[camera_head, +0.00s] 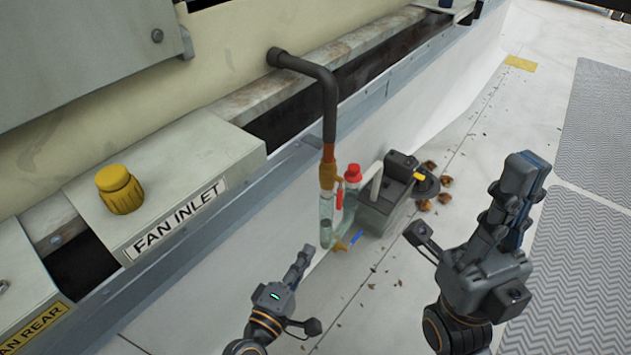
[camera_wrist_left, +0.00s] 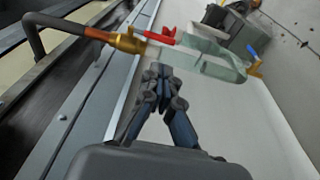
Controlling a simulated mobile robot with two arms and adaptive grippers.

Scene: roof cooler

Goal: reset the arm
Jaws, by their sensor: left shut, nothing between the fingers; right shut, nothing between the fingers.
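My left gripper (camera_head: 301,258) is low in the middle of the head view, in front of the wall base. It is shut and empty. In the left wrist view its fingertips (camera_wrist_left: 160,72) come together just below the clear tube, with nothing between them. My right gripper (camera_head: 527,170) is at the right of the head view, fingers pointing up, shut and empty over the light floor. The clear bottle or tube (camera_head: 326,215) with an orange fitting (camera_head: 328,172) and red valve handle (camera_head: 339,198) hangs under the dark pipe (camera_head: 328,100), apart from both grippers.
A FAN INLET box (camera_head: 190,160) with a yellow knob (camera_head: 119,190) is at left. Brown leaves (camera_head: 424,205) lie near the unit. Grey ribbed mats (camera_head: 600,240) are at right.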

